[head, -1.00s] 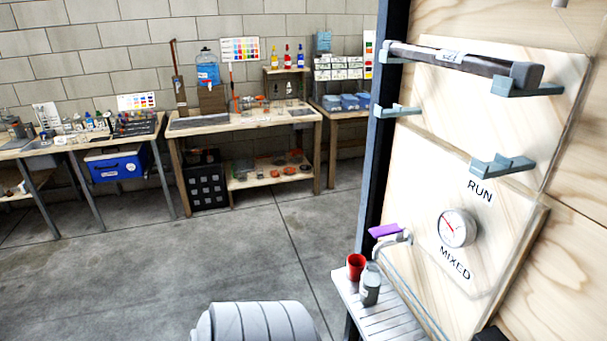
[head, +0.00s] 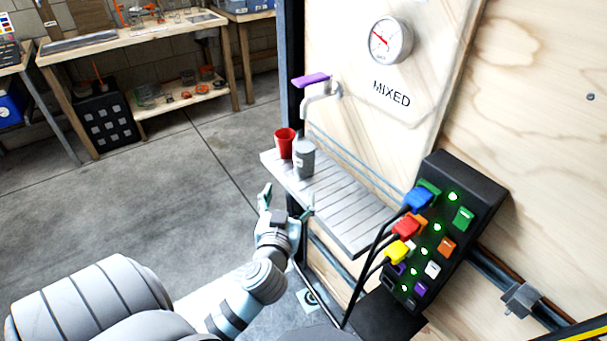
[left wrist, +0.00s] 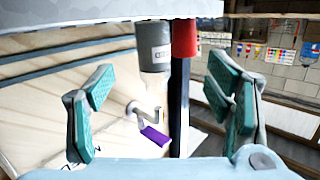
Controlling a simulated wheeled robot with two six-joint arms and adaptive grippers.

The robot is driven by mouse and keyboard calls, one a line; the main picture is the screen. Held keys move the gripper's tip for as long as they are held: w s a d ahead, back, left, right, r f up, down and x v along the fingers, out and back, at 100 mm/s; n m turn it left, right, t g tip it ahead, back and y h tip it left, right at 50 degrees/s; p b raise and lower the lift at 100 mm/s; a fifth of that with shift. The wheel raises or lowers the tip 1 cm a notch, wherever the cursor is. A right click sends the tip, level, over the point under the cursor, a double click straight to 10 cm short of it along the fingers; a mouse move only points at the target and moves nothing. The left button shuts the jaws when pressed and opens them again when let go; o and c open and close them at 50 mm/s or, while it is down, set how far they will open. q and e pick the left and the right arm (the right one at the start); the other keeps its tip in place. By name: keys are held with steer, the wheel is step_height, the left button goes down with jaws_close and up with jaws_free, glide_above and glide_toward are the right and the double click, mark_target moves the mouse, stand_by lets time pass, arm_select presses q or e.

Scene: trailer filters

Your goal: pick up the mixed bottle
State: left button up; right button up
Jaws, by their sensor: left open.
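The mixed bottle (head: 304,160), grey with a pale label, stands upright on the slatted shelf (head: 345,215), just right of a red cup (head: 285,143). In the left wrist view, which is upside down, the bottle (left wrist: 154,48) hangs from the top, beside the red cup (left wrist: 184,38). My left gripper (head: 287,202) is open and empty, in front of the shelf's front edge and apart from the bottle. In the left wrist view its spread green-padded fingers (left wrist: 160,108) lie on either side of the bottle's line. The right gripper does not show.
A tap with a purple handle (head: 312,79) sticks out above the bottle, below a gauge (head: 391,40) and the word MIXED. A black box (head: 455,215) with coloured plugs and cables stands at the shelf's right end. The shelf between is clear.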

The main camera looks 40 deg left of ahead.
arm_select(q)
steer(key=t, duration=0.2)
glide_toward(302, 152)
steer(key=shift+y, duration=0.3)
steer(key=x, duration=1.2)
steer(key=shift+w+f, duration=0.15)
steer(key=shift+f, duration=0.05)
steer(key=shift+w+a+f, duration=0.1)
steer(key=shift+w+a, duration=0.05)
steer(key=shift+w, duration=0.25)
steer(key=shift+s, duration=0.1)
steer(key=c, duration=1.6)
